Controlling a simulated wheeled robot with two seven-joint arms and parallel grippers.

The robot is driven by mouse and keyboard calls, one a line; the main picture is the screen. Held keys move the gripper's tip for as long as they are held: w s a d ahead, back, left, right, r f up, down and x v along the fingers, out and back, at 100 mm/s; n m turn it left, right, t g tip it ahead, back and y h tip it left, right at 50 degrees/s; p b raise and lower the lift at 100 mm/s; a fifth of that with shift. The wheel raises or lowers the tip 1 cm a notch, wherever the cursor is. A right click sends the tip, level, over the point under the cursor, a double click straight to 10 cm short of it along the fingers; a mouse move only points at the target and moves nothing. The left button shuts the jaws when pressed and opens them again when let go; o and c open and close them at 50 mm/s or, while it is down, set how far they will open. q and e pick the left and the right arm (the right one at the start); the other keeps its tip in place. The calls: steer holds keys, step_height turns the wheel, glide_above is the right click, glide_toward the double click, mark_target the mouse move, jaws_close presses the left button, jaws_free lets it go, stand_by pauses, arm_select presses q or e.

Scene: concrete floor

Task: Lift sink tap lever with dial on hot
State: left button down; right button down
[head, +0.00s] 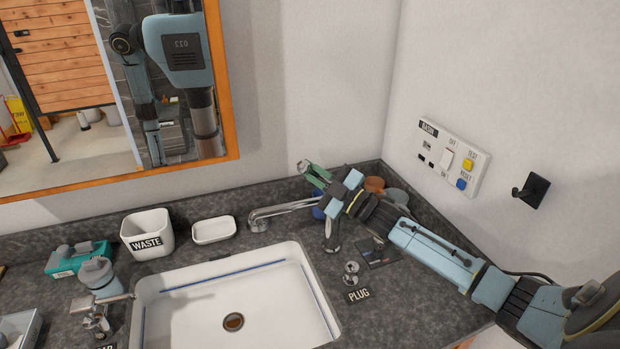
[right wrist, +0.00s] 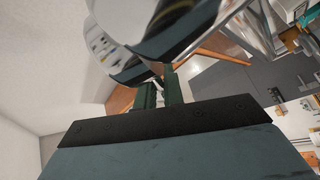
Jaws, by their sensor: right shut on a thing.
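The sink tap's chrome spout (head: 285,209) reaches left from behind my right gripper to over the back right corner of the white sink (head: 215,300). My right gripper (head: 317,173) is at the tap, its green fingers shut on what appears to be the tap lever (head: 303,164), a small chrome end showing just left of the fingertips. The gripper hides most of the tap body, and I cannot make out the dial or its setting. In the right wrist view, large shiny tap parts (right wrist: 175,25) fill the top, close above the green fingers (right wrist: 160,92). My left gripper is not in view.
A WASTE bin (head: 147,222) and a white dish (head: 214,230) stand behind the sink. A soap dispenser (head: 98,273) is at the left, a PLUG label (head: 359,295) at the right. Cups (head: 374,185) stand behind my right arm. A wall panel (head: 453,160) and black hook (head: 531,189) are at the right.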

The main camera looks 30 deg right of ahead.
steer(key=shift+s+a+r, duration=0.1)
steer(key=shift+a+r, duration=0.05)
steer(key=shift+r, duration=0.2)
steer(key=c, duration=1.5)
jaws_free()
steer(key=shift+r, duration=0.1)
steer(key=shift+s+a, duration=0.15)
steer(key=shift+d, duration=0.2)
steer(key=shift+s+d+f, duration=0.15)
steer(key=shift+s+f, duration=0.15)
steer(key=b+v, duration=0.1)
steer(key=v, duration=1.1)
steer(key=shift+s+b, duration=0.2)
steer(key=shift+b, duration=0.2)
steer(key=shift+f, duration=0.15)
